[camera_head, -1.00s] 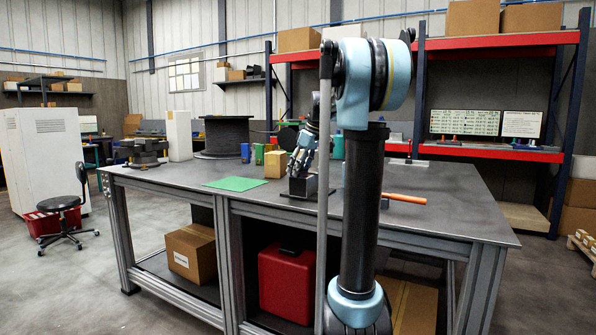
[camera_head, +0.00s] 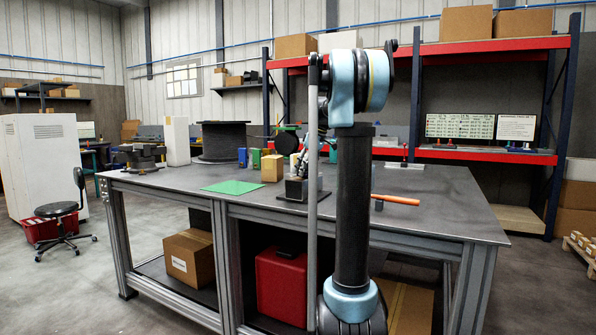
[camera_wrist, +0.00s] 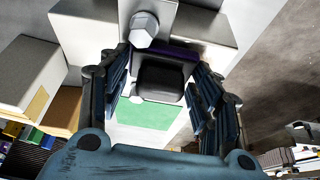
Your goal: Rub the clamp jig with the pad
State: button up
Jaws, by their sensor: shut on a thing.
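The clamp jig (camera_head: 291,190) is a dark block on a base plate on the workbench, partly hidden behind my arm. In the wrist view a grey metal part with a hex bolt (camera_wrist: 145,30), seemingly part of the jig, fills the top middle. My gripper (camera_head: 309,162) is just above the jig and mostly hidden by my arm. In the wrist view my gripper (camera_wrist: 160,95) is shut on the pad (camera_wrist: 162,80), a dark block with a purple edge. The pad is close to the metal part; whether they touch cannot be told.
A green sheet (camera_head: 232,187) and a tan box (camera_head: 272,168) lie left of the jig. Blue and green blocks (camera_head: 254,158) and a black spool (camera_head: 223,141) stand behind. An orange-handled tool (camera_head: 396,200) lies to the right. The bench top (camera_head: 440,205) is clear at the right.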

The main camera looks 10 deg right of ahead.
aim_at(294, 179)
jog(key=shift+w+a+f, duration=0.1)
jog(key=shift+w+f, duration=0.1)
jog(key=shift+f, duration=0.1)
jog(key=shift+o, duration=0.4)
jog(key=o, duration=0.5)
jog(key=shift+s+a+f, duration=0.1)
jog(key=shift+s+a, duration=0.5)
jog(key=shift+a, duration=0.15)
jog(key=shift+s+a+f, duration=0.1)
jog(key=shift+s+a, duration=0.45)
jog(key=shift+a, duration=0.2)
jog(key=shift+s+a+r, duration=0.1)
jog(key=shift+s+a, duration=0.1)
jog(key=shift+s, duration=0.3)
jog(key=shift+s+a+r, duration=0.1)
jog(key=shift+s+a, duration=0.1)
jog(key=shift+s, duration=0.25)
jog(key=c, duration=0.6)
jog(key=shift+s+a+r, duration=0.2)
jog(key=shift+s+a, duration=0.45)
jog(key=shift+s, duration=0.25)
